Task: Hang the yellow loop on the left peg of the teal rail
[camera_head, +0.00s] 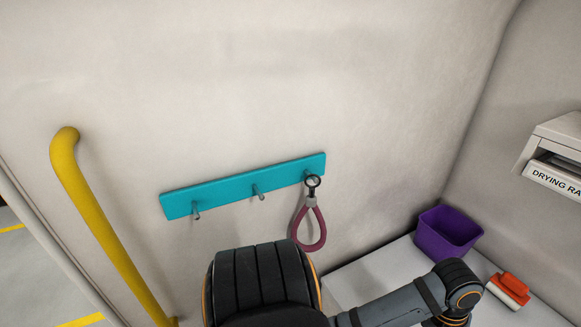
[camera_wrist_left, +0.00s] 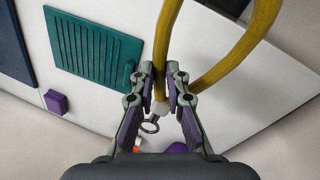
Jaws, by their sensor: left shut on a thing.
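The teal rail (camera_head: 230,190) is on the back wall in the head view, tilted up to the right. Its left peg (camera_head: 196,210) and middle peg (camera_head: 259,192) are bare. A maroon loop (camera_head: 310,228) hangs by its metal ring from the right peg. In the left wrist view my left gripper (camera_wrist_left: 160,72) is shut on the yellow loop (camera_wrist_left: 240,48), near its pale collar. The loop's metal ring (camera_wrist_left: 150,126) sticks out below, towards the palm, and the strap rises out of the top of the picture. Neither gripper shows in the head view.
A yellow grab bar (camera_head: 95,215) stands left of the rail. A purple bin (camera_head: 446,234) and an orange-and-white brush (camera_head: 508,290) are at the right, below a drying rack box (camera_head: 560,160). The left wrist view shows a teal ribbed mat (camera_wrist_left: 93,48) and a dark blue panel (camera_wrist_left: 12,50).

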